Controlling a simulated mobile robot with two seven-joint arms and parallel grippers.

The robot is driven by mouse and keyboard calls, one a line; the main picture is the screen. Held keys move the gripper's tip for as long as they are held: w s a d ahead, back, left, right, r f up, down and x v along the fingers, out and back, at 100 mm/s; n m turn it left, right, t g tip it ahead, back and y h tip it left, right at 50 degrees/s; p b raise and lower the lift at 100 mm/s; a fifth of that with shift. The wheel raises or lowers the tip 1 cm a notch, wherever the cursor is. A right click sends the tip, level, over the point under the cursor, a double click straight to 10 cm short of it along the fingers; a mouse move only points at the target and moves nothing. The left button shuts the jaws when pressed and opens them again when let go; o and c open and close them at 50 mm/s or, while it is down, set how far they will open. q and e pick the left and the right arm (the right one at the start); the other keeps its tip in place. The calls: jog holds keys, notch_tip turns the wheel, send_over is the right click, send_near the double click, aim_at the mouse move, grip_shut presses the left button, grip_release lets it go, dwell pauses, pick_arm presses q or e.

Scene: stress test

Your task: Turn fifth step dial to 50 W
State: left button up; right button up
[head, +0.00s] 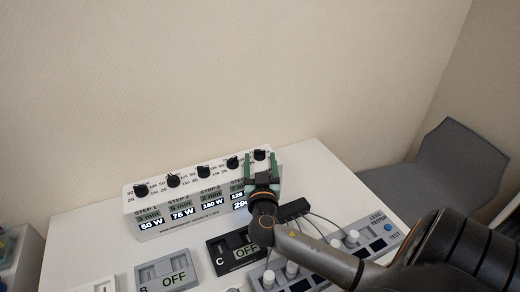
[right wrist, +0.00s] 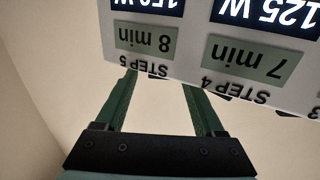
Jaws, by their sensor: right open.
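The white control box (head: 185,222) has a row of black dials on top and step displays on its front. The fifth step dial (head: 260,154) is the rightmost. My right gripper (head: 261,158) is open, its green fingers one on each side of this dial; whether they touch it I cannot tell. In the right wrist view, the box front appears upside down above the open fingers (right wrist: 160,82). The STEP 5 display (right wrist: 147,38) reads 8 min, with a cut-off wattage that looks like 150 W. The dial is hidden there. My left gripper is not in view.
Grey switch box B (head: 150,271) and black switch box C (head: 222,262), both reading OFF, stand in front. A grey panel with knobs and cables (head: 380,241) lies at right under my arm. A grey chair (head: 440,165) stands beyond the white table (head: 75,245).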

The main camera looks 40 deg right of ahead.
aim_at(260, 154)
jog(key=shift+x, duration=1.8)
grip_shut()
